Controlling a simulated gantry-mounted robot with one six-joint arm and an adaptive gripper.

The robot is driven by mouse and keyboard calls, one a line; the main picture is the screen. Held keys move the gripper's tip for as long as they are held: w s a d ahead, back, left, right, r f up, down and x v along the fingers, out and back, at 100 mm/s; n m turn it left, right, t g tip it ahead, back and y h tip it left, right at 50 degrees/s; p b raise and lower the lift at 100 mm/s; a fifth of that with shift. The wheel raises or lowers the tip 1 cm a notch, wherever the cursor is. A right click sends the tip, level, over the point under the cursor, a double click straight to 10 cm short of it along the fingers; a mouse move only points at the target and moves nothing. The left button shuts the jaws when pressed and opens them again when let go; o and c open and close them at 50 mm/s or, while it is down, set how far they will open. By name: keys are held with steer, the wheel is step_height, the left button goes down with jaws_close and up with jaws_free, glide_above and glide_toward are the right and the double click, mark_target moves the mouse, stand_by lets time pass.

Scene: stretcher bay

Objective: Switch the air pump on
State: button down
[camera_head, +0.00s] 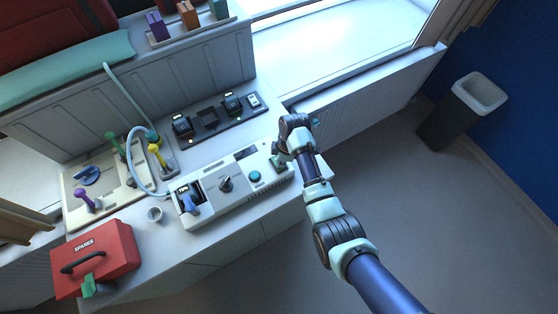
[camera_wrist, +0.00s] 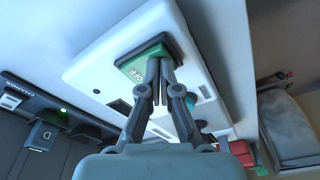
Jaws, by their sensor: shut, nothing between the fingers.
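The white pump unit (camera_head: 238,192) sits on the counter, with a blue lever, a dark knob and a round teal button on its top. A green rocker switch (camera_wrist: 136,72) in a dark frame is close up in the wrist view, with the word OFF readable on it. My gripper (camera_wrist: 160,66) is shut and empty, its fingertips over the green switch and hiding part of it. I cannot tell whether they touch it. In the head view my gripper (camera_head: 279,156) is at the right end of the unit, over the switch.
A charging strip (camera_head: 208,120) with dark devices lies behind the unit. A pale panel with coloured levers (camera_head: 88,200), a small cup (camera_head: 155,214) and a red case (camera_head: 110,256) are to the left. A grey bin (camera_head: 450,118) stands on the floor at right.

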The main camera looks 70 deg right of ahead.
step_height(320, 180, up, 7)
steer(key=p, duration=0.7)
stand_by(0.3)
stand_by(0.3)
